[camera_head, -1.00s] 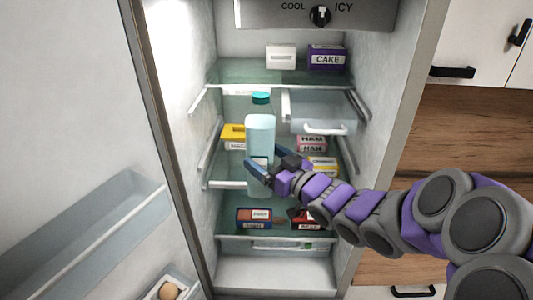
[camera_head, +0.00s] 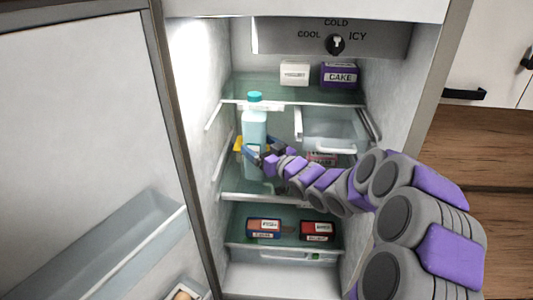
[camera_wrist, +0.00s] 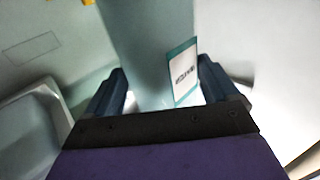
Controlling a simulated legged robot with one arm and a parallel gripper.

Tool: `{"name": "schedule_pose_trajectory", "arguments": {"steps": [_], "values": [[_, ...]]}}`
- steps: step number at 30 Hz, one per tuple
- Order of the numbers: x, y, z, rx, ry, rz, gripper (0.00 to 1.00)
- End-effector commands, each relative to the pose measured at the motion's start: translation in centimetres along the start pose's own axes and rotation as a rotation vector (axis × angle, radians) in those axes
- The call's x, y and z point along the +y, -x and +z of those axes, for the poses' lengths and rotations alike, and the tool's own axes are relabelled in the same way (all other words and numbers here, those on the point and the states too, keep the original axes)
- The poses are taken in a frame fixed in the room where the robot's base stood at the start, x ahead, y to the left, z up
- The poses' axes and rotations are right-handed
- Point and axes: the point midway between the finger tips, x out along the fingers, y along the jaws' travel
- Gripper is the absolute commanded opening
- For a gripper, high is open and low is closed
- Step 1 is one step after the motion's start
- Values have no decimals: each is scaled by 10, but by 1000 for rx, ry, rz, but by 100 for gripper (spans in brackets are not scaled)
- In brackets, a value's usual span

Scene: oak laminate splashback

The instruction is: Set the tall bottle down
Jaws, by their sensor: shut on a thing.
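The tall bottle (camera_head: 255,124) is pale blue with a teal cap and stands upright inside the open fridge, at the middle shelf's height. My gripper (camera_head: 260,157) is shut on its lower part, coming from the right. In the wrist view the bottle (camera_wrist: 150,45) fills the gap between the two dark fingers of my gripper (camera_wrist: 165,92), and its white label with a teal edge shows. I cannot tell whether the bottle's base touches the shelf.
A yellow box (camera_head: 238,143) is partly hidden behind the bottle. A clear drawer (camera_head: 330,130) hangs at right. A white box (camera_head: 295,73) and a purple cake box (camera_head: 340,75) sit on the upper shelf. Two boxes, one blue-red (camera_head: 264,228) and one dark red (camera_head: 317,231), lie below. The open door (camera_head: 85,130) is at left.

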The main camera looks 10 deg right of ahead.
Motion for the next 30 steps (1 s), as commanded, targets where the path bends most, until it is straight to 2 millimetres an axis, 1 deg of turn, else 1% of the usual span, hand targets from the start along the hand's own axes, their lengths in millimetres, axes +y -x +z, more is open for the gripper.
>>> {"name": "schedule_pose_trajectory", "arguments": {"steps": [1, 10, 15, 18, 26, 27, 30], "values": [[2, -4, -3, 6, 3, 1, 5], [9, -15, -4, 7, 1, 2, 5], [10, -14, 20, 4, -4, 4, 5], [10, -14, 31, 3, -2, 3, 5], [9, -13, 33, 5, 1, 3, 5], [8, -13, 34, 3, 1, 2, 88], [8, -14, 34, 3, 1, 2, 98]]}}
